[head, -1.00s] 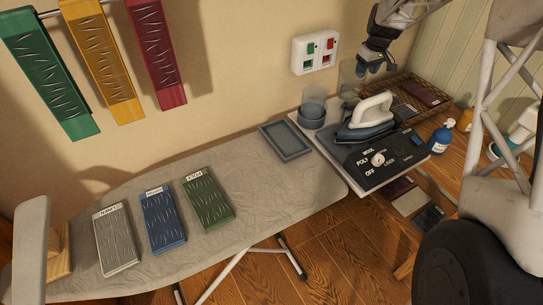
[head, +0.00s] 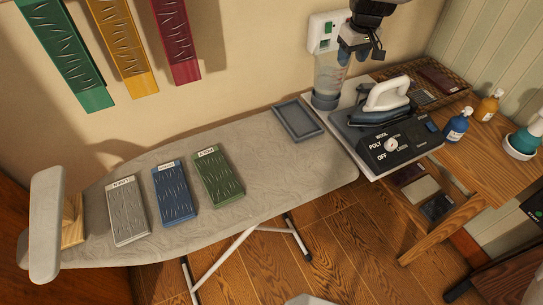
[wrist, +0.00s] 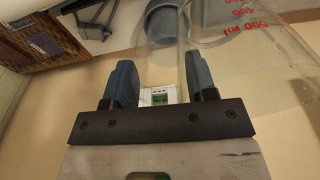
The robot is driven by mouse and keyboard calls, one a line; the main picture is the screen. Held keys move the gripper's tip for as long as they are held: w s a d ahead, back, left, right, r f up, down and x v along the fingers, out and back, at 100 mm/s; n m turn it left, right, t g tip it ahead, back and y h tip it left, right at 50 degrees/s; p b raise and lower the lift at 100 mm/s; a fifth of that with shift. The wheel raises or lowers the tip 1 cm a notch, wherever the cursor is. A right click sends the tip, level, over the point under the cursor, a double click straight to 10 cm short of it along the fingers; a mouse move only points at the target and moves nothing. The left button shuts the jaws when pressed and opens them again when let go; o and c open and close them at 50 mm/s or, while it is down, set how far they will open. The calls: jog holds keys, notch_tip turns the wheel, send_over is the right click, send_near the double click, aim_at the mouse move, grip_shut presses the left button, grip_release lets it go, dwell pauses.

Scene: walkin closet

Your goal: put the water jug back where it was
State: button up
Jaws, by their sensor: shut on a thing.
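The water jug (wrist: 255,50) is clear, with red millilitre marks, and fills the upper right of the wrist view. In the head view its clear wall (head: 328,72) shows beside and below my gripper (head: 360,56), above the left end of the white board. My gripper, also in the wrist view (wrist: 162,78), is shut on the jug; the exact contact is hard to make out. A blue-grey round vessel (head: 325,101) is directly below the jug in the head view. Clear walls overlap there, so I cannot tell whether they touch.
The iron (head: 385,102) and its dial panel (head: 390,142) stand close on the right. A grey tray (head: 298,121) lies to the left on the ironing board (head: 120,165). A wall switch box (head: 326,32) is just behind. Bottles (head: 457,125) stand further right.

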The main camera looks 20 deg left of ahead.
jog(key=s+a+f, duration=0.1)
jog(key=s+f, duration=0.3)
jog(key=s, duration=1.2)
jog(key=s+a+f+n, duration=0.1)
jog(key=s+f, duration=0.3)
jog(key=s, duration=1.3)
jog(key=shift+f, duration=0.2)
jog(key=shift+a, duration=0.1)
jog(key=w+a+f, duration=0.1)
jog(key=w+a, duration=0.7)
jog(key=w, duration=0.5)
jog(key=shift+w+a+f, duration=0.2)
jog(key=shift+a+f, duration=0.05)
jog(key=shift+f, duration=1.75)
jog(key=shift+f, duration=0.15)
jog(key=o, duration=1.2)
